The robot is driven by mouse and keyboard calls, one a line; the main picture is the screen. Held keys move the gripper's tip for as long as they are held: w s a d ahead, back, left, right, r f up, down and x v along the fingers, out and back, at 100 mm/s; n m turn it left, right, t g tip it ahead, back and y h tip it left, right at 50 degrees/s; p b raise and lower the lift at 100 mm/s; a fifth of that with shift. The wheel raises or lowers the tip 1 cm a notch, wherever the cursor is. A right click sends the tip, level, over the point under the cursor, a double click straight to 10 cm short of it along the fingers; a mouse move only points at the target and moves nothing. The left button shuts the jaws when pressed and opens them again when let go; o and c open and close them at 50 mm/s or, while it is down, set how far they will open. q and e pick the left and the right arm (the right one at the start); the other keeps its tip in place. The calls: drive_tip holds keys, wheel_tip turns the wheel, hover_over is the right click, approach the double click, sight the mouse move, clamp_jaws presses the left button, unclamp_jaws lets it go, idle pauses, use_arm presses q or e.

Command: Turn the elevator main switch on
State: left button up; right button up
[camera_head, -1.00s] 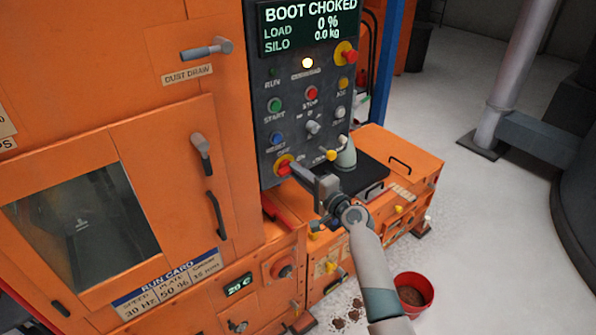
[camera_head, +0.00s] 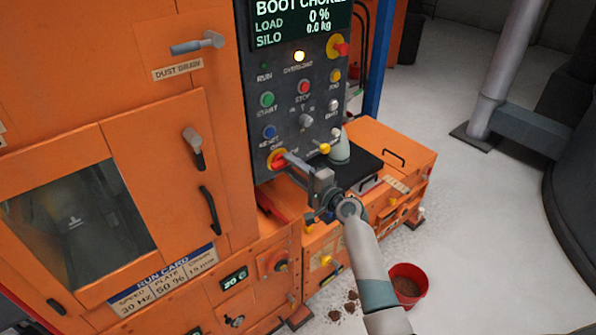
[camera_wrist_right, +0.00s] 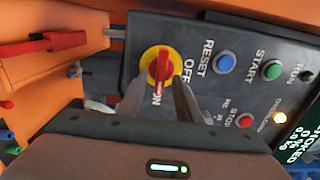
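The main switch (camera_head: 276,162) is a red handle on a yellow disc at the lower left of the dark control panel. In the right wrist view, its red handle (camera_wrist_right: 160,66) lies in line with the ON mark, with OFF off to the side. My right gripper (camera_head: 283,157) is at the switch. Its two fingers (camera_wrist_right: 160,84) are apart, one on each side of the handle; contact cannot be told. The fingers partly cover the disc. My left gripper is not in view.
The control panel (camera_head: 318,88) has several buttons near the switch, including the blue RESET (camera_head: 269,132) and green START (camera_head: 267,99). The overload lamp (camera_head: 299,56) is lit. The display (camera_head: 298,22) reads boot choked. A red bucket (camera_head: 421,283) stands on the floor.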

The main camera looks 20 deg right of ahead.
drive_tip(key=shift+s, duration=0.1)
drive_tip(key=b+v, duration=0.4)
drive_tip(key=v, duration=1.3)
drive_tip(key=shift+d+f, duration=0.1)
drive_tip(key=s+f+n+g+h+b, duration=0.1)
drive_tip(key=s+f+g+h, duration=0.15)
drive_tip(key=f, duration=1.45)
drive_tip(key=s+f+n+g+h, duration=0.1)
drive_tip(key=s+f+n+g, duration=0.15)
drive_tip(key=f, duration=1.45)
drive_tip(key=s+f+n+g+h, duration=0.1)
drive_tip(key=s+f+g, duration=0.1)
drive_tip(key=s+f, duration=0.35)
drive_tip(key=s+f+n+g, duration=0.1)
drive_tip(key=s+f+g, duration=0.15)
drive_tip(key=f, duration=0.55)
drive_tip(key=s+a+f+n+g+h+b, duration=0.1)
drive_tip(key=s+f+n+g, duration=0.15)
drive_tip(key=s+f, duration=0.65)
drive_tip(key=s+a+f+n+g+b, duration=0.1)
drive_tip(key=s+a+f+n, duration=0.15)
drive_tip(key=s+f, duration=0.75)
drive_tip(key=s+f+n+g, duration=0.1)
drive_tip(key=s+f+n, duration=0.1)
drive_tip(key=s, duration=0.9)
drive_tip(key=s+f+n+g, duration=0.2)
drive_tip(key=s+n, duration=0.2)
drive_tip(key=s, duration=0.8)
drive_tip(key=shift+a+f+h, duration=0.2)
drive_tip(key=shift+f+h, duration=0.15)
